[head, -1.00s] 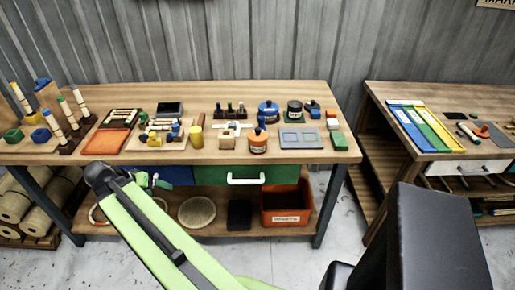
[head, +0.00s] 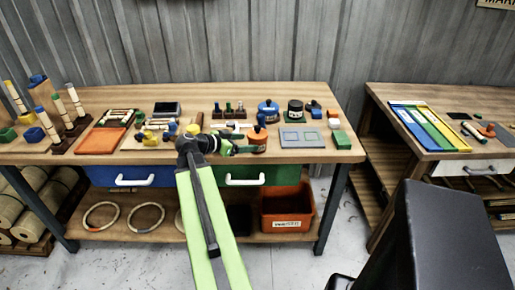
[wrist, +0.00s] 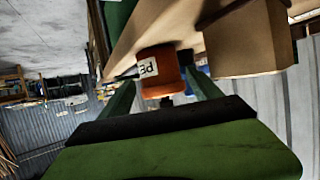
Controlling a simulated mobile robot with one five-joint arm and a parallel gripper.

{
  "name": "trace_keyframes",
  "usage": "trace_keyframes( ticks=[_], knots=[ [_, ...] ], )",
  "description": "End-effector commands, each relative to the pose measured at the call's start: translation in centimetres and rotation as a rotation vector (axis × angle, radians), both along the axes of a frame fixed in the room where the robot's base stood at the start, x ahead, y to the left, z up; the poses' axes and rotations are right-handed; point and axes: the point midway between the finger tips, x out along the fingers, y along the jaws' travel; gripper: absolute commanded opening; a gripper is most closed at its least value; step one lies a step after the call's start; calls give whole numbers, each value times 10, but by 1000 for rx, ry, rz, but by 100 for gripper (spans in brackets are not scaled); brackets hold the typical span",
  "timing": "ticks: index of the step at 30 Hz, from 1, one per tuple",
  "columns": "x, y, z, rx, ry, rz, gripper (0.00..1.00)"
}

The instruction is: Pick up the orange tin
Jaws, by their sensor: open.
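The orange tin (head: 259,138) stands near the front of the left workbench, with a dark knob on its lid. In the wrist view the orange tin (wrist: 160,74) appears upside down, with a white label, ahead of and between my finger lines. My gripper (head: 238,149) is open and reaches toward the tin from its left, at about tin height. The gap between the fingertips and the tin is hard to judge. My gripper hides part of the bench to the left of the tin.
A wooden block (wrist: 246,40) is close beside the tin in the wrist view. A blue tin (head: 268,111) and a dark tin (head: 295,109) stand behind it. A grey plate (head: 301,138) lies to its right. An orange crate (head: 286,207) is on the lower shelf.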

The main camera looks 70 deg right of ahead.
Motion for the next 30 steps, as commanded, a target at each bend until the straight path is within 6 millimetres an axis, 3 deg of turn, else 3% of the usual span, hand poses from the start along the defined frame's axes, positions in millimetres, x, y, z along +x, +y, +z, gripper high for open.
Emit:
trace_keyframes(
  ticks=[10, 19, 25, 30],
  knots=[
    [-9, -14, -8, 1, -1, 0, 73],
    [-33, -52, -28, 2, -1, -1, 73],
    [-35, -54, -26, 1, 0, 0, 73],
    [-35, -54, -26, 1, 0, 0, 53]
  ],
)
